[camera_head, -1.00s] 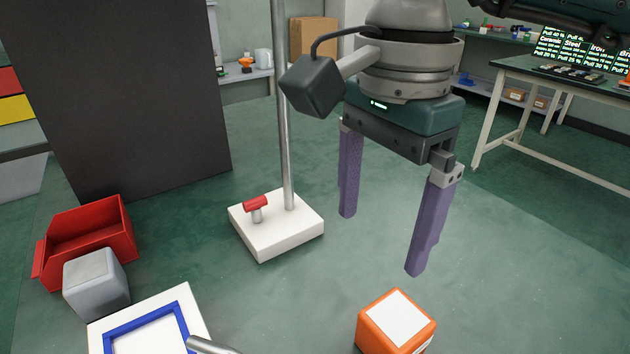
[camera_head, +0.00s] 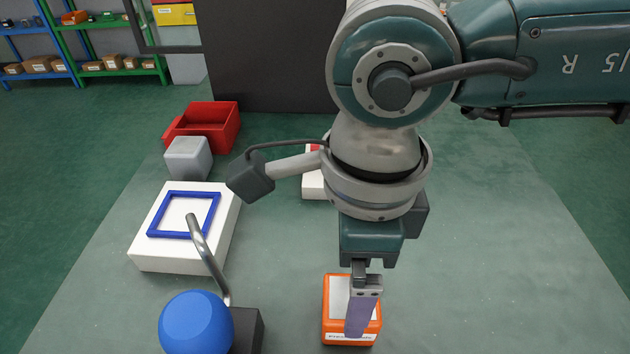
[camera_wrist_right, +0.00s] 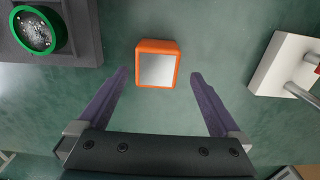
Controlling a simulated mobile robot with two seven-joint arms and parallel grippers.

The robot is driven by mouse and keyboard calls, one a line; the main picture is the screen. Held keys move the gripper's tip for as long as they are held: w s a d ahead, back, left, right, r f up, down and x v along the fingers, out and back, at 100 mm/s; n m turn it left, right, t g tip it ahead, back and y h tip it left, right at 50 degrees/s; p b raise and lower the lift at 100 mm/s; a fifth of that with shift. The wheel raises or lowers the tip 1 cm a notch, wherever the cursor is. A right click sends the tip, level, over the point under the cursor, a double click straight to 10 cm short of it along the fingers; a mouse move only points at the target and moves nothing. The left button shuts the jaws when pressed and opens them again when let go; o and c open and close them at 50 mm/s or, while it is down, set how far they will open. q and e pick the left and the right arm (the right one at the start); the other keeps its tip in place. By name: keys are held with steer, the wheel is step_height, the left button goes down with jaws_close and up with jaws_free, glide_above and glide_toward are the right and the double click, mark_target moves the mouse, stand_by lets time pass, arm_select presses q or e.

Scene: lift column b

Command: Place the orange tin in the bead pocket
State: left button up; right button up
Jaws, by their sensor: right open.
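The orange tin (camera_head: 331,318) stands on the green surface with a pale panel on top, below my right gripper (camera_head: 358,332). In the right wrist view the tin (camera_wrist_right: 157,68) shows upright between and just ahead of the open purple fingers (camera_wrist_right: 159,75). Nothing is held. Whether the fingertips reach down beside the tin is unclear. A green-rimmed round pocket (camera_wrist_right: 37,30) with pale, bead-like filling sits in a dark block at the upper left of the wrist view. The pocket does not show in the head view. My left gripper is out of view.
In the head view, a blue ball (camera_head: 196,322) and bent metal rod (camera_head: 205,245) are close left of the tin, by a dark block (camera_head: 248,330). Behind are a blue-framed white block (camera_head: 150,262), grey cube (camera_head: 187,158) and red bin (camera_head: 225,132). Right of the tin is clear.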

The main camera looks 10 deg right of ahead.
mark_target(336, 295)
steer(key=f, duration=0.4)
steer(key=shift+s+f, duration=0.25)
steer(key=shift+f, duration=0.1)
steer(key=shift+c, duration=0.2)
steer(key=c, duration=1.4)
